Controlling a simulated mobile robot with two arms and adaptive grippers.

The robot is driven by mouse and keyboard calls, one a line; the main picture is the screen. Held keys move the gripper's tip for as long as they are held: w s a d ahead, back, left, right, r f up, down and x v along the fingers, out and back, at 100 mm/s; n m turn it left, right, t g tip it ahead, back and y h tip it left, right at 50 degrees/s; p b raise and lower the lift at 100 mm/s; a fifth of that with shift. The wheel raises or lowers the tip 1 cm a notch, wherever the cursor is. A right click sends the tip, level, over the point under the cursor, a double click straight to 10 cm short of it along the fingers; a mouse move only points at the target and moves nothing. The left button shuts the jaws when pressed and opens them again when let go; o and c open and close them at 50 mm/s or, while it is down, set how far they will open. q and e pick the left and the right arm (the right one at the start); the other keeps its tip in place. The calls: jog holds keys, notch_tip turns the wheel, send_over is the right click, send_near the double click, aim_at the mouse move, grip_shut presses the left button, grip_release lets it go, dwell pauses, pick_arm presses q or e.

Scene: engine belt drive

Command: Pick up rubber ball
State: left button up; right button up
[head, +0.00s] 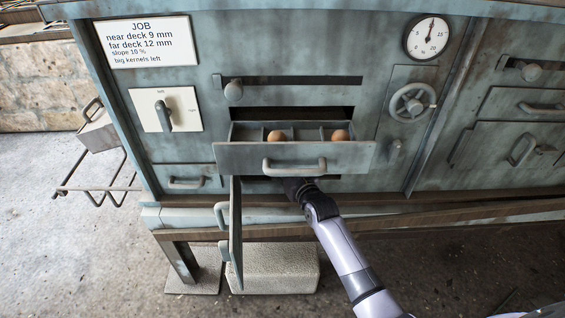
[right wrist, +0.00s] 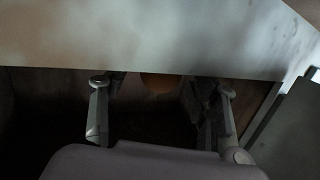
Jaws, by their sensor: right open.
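My right gripper (right wrist: 163,88) is open in the right wrist view, its two fingers apart inside a dark space. A brownish-orange rounded thing (right wrist: 158,81), perhaps the rubber ball, shows between the fingers, mostly hidden above by a pale panel edge. Whether the fingers touch it I cannot tell. In the head view my right arm reaches under the pulled-out drawer (head: 225,156), so the fingers are hidden there. Two brown balls lie in the drawer's compartments, one left of middle (head: 277,136) and one at the right (head: 340,135). My left gripper is not in view.
The drawer front overhangs my right wrist. An open door (head: 236,235) stands out just left of my arm. The cabinet also has a handwheel (head: 413,104), a lever plate (head: 166,110) and a gauge (head: 427,37). A wire rack (head: 100,185) sticks out at the left.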

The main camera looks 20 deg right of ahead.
jog(key=c, duration=1.2)
jog(key=shift+r, duration=0.1)
